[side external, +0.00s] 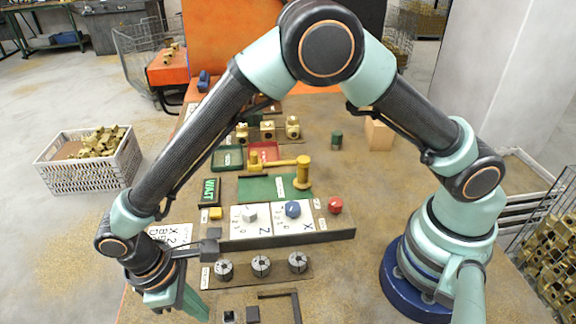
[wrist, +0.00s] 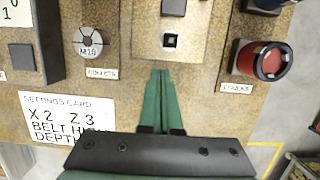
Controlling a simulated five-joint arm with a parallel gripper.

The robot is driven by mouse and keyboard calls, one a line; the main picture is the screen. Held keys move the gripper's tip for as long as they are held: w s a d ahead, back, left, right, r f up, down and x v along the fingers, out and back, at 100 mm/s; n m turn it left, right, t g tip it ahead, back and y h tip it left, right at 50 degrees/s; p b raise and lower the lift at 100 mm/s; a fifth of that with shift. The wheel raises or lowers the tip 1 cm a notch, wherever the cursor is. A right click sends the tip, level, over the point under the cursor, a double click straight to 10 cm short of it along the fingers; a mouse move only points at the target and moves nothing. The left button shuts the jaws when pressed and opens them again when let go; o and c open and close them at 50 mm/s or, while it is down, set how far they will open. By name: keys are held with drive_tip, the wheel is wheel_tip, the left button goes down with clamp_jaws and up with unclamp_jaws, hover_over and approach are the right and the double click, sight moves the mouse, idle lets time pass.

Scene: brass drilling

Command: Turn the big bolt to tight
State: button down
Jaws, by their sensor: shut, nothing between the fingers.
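My gripper (wrist: 162,72) has green fingers pressed together with nothing between them. Its tips are just below a tan plate (wrist: 148,38) in the wrist view. On that plate are a larger dark square head (wrist: 174,7), partly cut off by the top edge, and a smaller black square piece with a pale rim (wrist: 169,41). The larger head is likely the big bolt, but its tightness cannot be told. In the side view two dark square pieces (side external: 252,314) show at the bottom edge, right of my gripper (side external: 197,312). The gripper appears apart from them.
A grey M10 collet (wrist: 89,41) lies left of the plate; a red-faced chuck (wrist: 268,61) stands right. A settings card (wrist: 65,118) lies at lower left. In the side view, several collets (side external: 261,266) and the control panel (side external: 338,233) lie behind; a dark bent rod (side external: 296,306) is nearby.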

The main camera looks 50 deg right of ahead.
drive_tip(key=shift+s+d, duration=0.7)
